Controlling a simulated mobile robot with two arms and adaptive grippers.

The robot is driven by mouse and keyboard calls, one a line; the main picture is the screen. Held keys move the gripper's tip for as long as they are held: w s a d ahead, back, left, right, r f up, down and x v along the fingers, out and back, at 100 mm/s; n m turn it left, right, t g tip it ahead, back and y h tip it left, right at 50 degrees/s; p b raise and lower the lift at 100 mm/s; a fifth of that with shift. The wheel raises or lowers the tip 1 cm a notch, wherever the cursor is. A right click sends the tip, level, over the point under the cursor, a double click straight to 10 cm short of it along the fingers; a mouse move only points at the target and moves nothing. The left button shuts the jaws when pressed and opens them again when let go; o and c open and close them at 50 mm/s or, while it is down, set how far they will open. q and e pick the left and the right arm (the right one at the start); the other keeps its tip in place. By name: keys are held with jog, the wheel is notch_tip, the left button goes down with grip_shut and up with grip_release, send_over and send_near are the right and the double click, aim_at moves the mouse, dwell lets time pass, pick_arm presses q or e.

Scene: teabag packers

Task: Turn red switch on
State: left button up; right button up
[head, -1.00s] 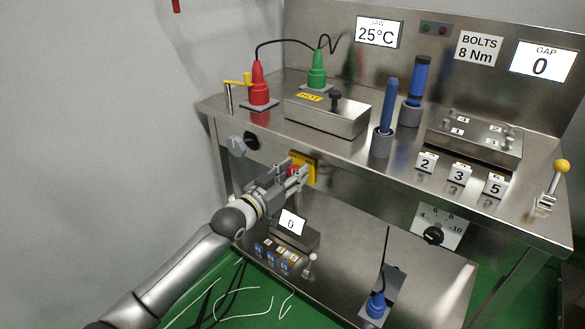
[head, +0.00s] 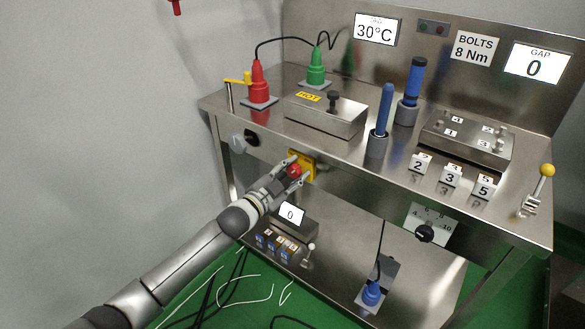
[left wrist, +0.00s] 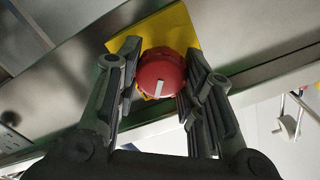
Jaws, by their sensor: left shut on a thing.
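The red switch (head: 294,171) is a round red knob on a yellow plate (head: 304,161) on the bench's front face. In the left wrist view the knob (left wrist: 161,73) shows a short white mark, near upright in the picture and tilted slightly right. The yellow plate (left wrist: 178,30) is behind it. My left gripper (head: 289,170) is at the switch, shut on the red knob with one finger on each side. Its fingers (left wrist: 158,88) hide the knob's side edges in the left wrist view. My right gripper is not in view.
A dark knob (head: 251,138) is on the front face left of the switch. A numbered dial (head: 425,233) is at right. The bench top overhangs my gripper, and a lower shelf (head: 335,250) is below. A small display box (head: 290,214) stands there under my arm.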

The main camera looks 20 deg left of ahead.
pick_arm(q)
jog(key=shift+m, duration=0.8)
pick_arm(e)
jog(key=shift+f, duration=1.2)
pick_arm(q)
jog(key=o, duration=1)
jog(key=shift+o, duration=0.2)
jog(key=shift+s, duration=0.15)
jog(key=v, duration=1.1)
jog(key=shift+s, duration=0.4)
jog(key=shift+a+f, duration=0.1)
